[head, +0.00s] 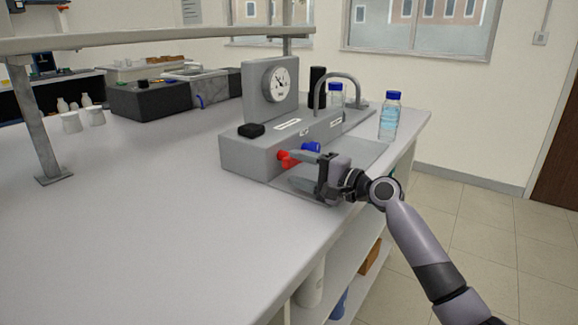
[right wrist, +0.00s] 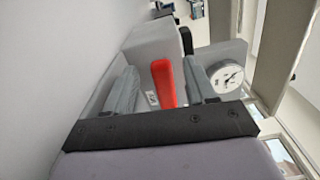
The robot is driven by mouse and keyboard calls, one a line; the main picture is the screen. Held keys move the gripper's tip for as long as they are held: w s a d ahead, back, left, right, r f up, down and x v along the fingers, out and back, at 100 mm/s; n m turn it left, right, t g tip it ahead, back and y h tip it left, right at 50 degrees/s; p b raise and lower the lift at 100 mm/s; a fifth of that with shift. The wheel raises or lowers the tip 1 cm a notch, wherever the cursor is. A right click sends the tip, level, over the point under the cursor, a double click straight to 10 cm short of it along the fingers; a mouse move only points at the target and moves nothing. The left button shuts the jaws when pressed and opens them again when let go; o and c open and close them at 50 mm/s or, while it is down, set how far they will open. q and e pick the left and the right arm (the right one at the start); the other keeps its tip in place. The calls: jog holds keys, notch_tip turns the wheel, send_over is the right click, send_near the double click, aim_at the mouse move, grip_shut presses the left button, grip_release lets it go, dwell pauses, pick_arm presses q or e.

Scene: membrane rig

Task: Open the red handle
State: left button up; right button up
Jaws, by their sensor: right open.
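The red handle (head: 288,158) sits on the front face of the grey membrane rig (head: 247,155), low and beside a blue handle (head: 311,147). My right gripper (head: 296,168) is at the rig's front, its fingers pointing left toward the red handle. In the right wrist view the red handle (right wrist: 164,84) shows as a long red bar between the two open fingers (right wrist: 162,88). I cannot tell whether a finger touches it. My left gripper is not in view.
A pressure gauge (head: 280,79) stands on top of the rig. A blue-capped bottle (head: 389,118) stands at the right bench edge, and another (head: 335,97) is behind the curved pipe. The white bench top (head: 150,220) is clear at the front left. A shelf post (head: 38,130) rises at left.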

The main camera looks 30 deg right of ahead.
jog(key=v, duration=0.2)
jog(key=shift+s+d, duration=0.1)
jog(key=shift+s, duration=0.35)
dwell(0.3)
